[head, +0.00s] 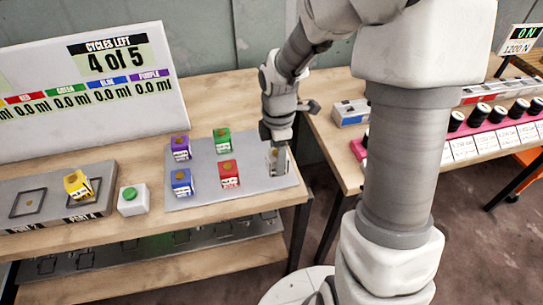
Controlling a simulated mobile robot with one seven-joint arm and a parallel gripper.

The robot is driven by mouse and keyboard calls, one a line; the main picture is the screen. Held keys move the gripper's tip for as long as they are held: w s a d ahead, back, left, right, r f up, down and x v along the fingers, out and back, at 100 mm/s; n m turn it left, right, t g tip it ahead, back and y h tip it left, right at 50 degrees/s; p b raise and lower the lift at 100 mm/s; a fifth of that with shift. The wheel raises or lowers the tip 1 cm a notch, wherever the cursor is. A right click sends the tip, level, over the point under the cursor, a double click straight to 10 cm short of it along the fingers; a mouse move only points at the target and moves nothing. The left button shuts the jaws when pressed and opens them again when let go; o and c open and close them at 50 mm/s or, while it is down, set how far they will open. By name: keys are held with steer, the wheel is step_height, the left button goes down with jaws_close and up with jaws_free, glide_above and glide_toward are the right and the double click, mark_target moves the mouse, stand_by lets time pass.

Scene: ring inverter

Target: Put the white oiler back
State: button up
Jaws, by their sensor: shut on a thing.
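The white oiler (279,166) is at the right end of the grey mat (208,151), beside the red oiler (229,174). My gripper (277,148) points down and is shut on the white oiler from above. The gripper hides its top. The oiler looks upright; I cannot tell if its base touches the mat.
Purple (180,148), green (221,140) and blue (182,183) oilers stand on the mat. A yellow oiler (78,184) sits on a grey port block (55,197) at left, near a green button box (131,201). A display board (85,90) stands behind. Another table (345,170) is at right.

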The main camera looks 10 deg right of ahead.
mark_target(274, 151)
steer(key=w+f, duration=0.1)
steer(key=w, duration=0.2)
steer(key=w+f, duration=0.1)
steer(key=shift+w+d+f, duration=0.15)
steer(key=shift+w+f, duration=0.1)
steer(key=shift+f, duration=0.05)
steer(key=shift+f+b, duration=0.45)
steer(key=shift+f, duration=1.6)
steer(key=shift+f, duration=0.2)
steer(key=o, duration=1.5)
steer(key=shift+c, duration=0.2)
steer(key=shift+r, duration=0.1)
